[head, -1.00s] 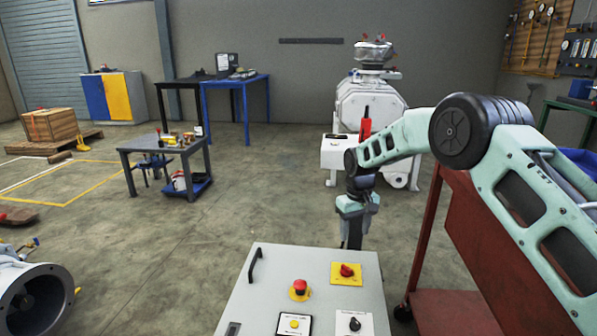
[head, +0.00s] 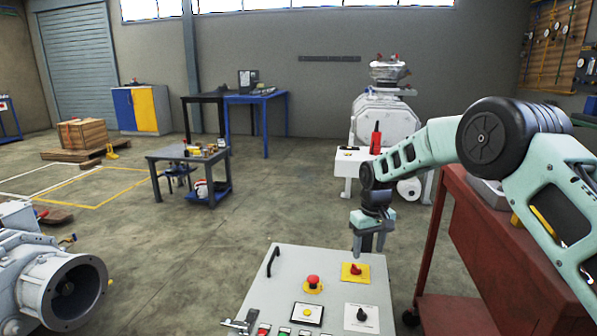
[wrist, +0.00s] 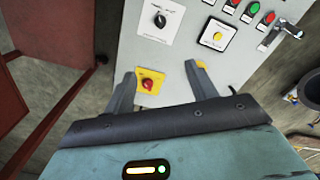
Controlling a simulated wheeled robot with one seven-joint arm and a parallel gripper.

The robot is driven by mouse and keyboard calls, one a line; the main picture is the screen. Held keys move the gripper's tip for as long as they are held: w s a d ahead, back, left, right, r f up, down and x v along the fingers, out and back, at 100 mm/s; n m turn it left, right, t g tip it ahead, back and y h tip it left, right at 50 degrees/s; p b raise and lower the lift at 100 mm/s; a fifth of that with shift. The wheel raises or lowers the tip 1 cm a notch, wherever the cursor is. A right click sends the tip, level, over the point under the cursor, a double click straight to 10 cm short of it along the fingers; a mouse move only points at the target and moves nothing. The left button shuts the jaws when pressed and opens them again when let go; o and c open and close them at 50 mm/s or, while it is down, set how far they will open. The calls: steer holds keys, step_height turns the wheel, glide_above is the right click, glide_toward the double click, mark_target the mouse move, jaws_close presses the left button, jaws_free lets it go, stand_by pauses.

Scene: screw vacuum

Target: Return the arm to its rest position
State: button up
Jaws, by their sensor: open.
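My arm (head: 430,146) reaches in from the right in the head view, bent at a large black joint. My gripper (head: 367,250) hangs from its end, fingers down, over the far right edge of a grey control panel (head: 290,262). In the wrist view, my gripper (wrist: 161,72) is open, with nothing between its fingers. A red rotary switch on a yellow plate (head: 355,271) lies below and near the fingers; it also shows beside the left finger in the wrist view (wrist: 149,85). I cannot tell the exact gap between fingers and panel.
The panel also has a red mushroom button (head: 314,281) and a black knob (head: 361,314). A red cart (head: 480,230) stands close on the right, beneath my arm. A grey machine with a round flange (head: 75,288) is at lower left.

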steer(key=s+a+r+n+p, duration=0.1)
steer(key=s+a+r+p, duration=0.25)
steer(key=s+r, duration=0.45)
steer(key=s+a+r+y+p, duration=0.1)
steer(key=s+a+r+p, duration=0.2)
steer(key=s+r+p, duration=0.35)
steer(key=s+a+r+n+p, duration=0.1)
steer(key=s+a+r+p, duration=0.15)
steer(key=s+r, duration=0.7)
steer(key=s+d+r+p, duration=0.2)
steer(key=s+r+p, duration=0.2)
steer(key=s, duration=0.6)
steer(key=s+d+r+n+p, duration=0.1)
steer(key=s+d+r+p, duration=0.1)
steer(key=s, duration=0.9)
step_height(320, 180, up, 3)
steer(key=shift+d+f+h+p, duration=0.1)
steer(key=shift+d+h+p, duration=0.15)
steer(key=shift+p, duration=0.65)
